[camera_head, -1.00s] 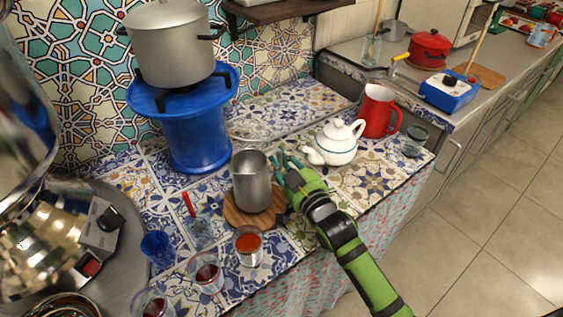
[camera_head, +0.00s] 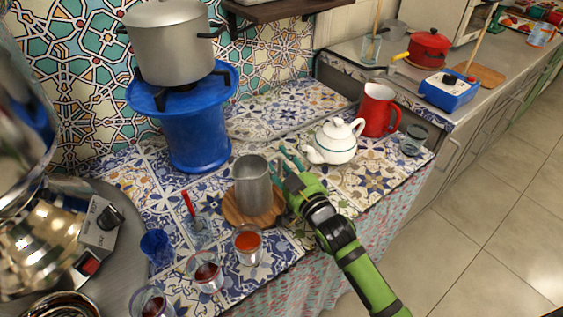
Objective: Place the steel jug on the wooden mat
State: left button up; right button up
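The steel jug (camera_head: 252,187) stands upright on the round wooden mat (camera_head: 236,216), on the tiled counter. The mat's rim shows around the jug's base. My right gripper (camera_head: 284,161) is just right of the jug, at the height of its upper part. Its teal fingers look spread apart, with the tips close to the jug's handle side. Whether a fingertip still touches the handle is hard to see. My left gripper is not in view.
Glasses with red drink (camera_head: 247,245) stand in front of the mat. A white teapot (camera_head: 336,141) and a red pitcher (camera_head: 378,110) stand behind my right gripper. A blue stand (camera_head: 196,135) bears a big pot (camera_head: 172,45). A shiny samovar (camera_head: 38,235) fills the left.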

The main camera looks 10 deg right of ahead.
jog(key=shift+f, duration=0.55)
jog(key=shift+r+p, duration=0.35)
jog(key=shift+r, duration=0.35)
jog(key=v, duration=1.2)
jog(key=shift+r+b, duration=0.2)
jog(key=shift+b, duration=0.2)
